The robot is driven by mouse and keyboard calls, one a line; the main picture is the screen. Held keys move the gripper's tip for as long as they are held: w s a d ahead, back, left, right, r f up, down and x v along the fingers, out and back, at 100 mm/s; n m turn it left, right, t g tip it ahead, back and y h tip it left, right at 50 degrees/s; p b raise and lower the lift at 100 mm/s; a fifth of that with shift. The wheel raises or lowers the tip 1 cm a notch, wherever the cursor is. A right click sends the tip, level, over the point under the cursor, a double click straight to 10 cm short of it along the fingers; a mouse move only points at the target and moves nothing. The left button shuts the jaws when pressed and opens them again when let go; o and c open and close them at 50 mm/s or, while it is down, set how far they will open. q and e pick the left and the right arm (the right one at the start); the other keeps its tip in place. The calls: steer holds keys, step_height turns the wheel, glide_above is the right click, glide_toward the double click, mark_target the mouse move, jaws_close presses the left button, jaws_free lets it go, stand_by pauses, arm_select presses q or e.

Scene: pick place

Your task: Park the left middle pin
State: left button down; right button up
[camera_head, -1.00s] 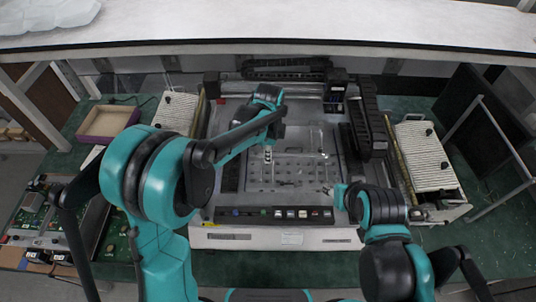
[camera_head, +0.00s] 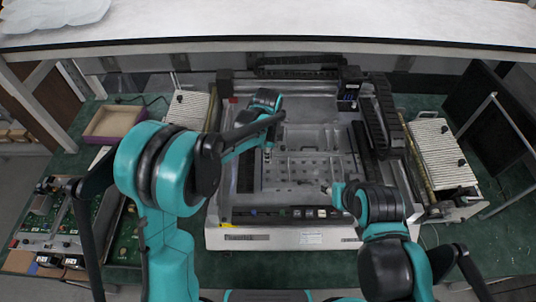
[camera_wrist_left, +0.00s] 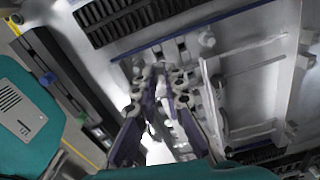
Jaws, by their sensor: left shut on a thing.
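My left gripper (camera_head: 267,152) points down over the left part of the perforated plate (camera_head: 312,172) inside the machine. In the left wrist view its two fingers (camera_wrist_left: 163,112) are closed on a small pale pin (camera_wrist_left: 166,84), which is partly hidden between them. Whether the pin touches the plate cannot be told. My right gripper (camera_head: 328,190) is near the front right of the plate, small and partly hidden by its own arm, and its fingers cannot be made out.
The machine's front panel with buttons (camera_head: 300,213) lies between me and the plate. A dark cable chain and gantry (camera_head: 372,115) stand at the right and back. A ribbed white unit (camera_head: 440,155) is at right, a shallow box (camera_head: 113,122) at left, and circuit boards (camera_head: 60,215) at front left.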

arm_select(q)
steer(key=shift+f+b, duration=1.15)
steer(key=shift+f, duration=0.85)
steer(key=shift+f+b, duration=0.65)
steer(key=shift+b, duration=0.3)
steer(key=c, duration=1.5)
jaws_free()
steer(key=shift+c, duration=0.2)
steer(key=shift+c, duration=0.2)
steer(key=c, duration=0.3)
